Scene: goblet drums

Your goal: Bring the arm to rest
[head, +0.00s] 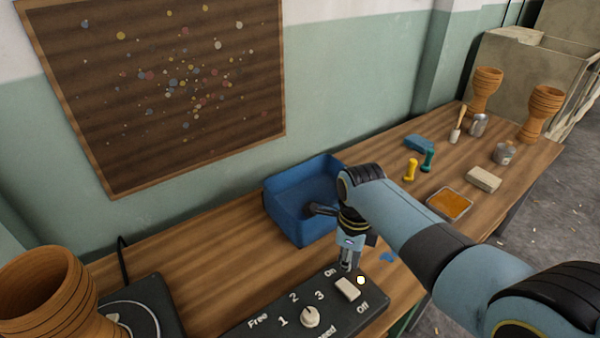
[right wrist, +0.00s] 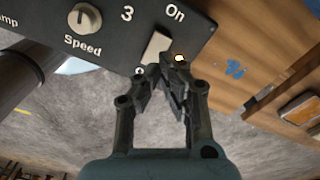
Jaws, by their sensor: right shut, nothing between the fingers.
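My right arm reaches in from the right in the head view. Its gripper (head: 349,262) points down over the black control panel (head: 262,328), close to the white On/Off switch (head: 347,289). In the right wrist view the gripper (right wrist: 160,75) is shut and empty, its fingertips close to the white switch (right wrist: 156,46). I cannot tell whether they touch it. A small lit lamp (head: 360,280) glows beside the switch. The speed knob (head: 310,316) is to the switch's left. My left gripper is not in view.
A blue bin (head: 283,213) stands behind my right gripper. A goblet drum (head: 50,290) is at the front left beside a dark turntable unit (head: 140,315). An orange-filled tray (head: 449,204), a block (head: 484,179) and two goblet drums (head: 541,112) are farther right on the bench.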

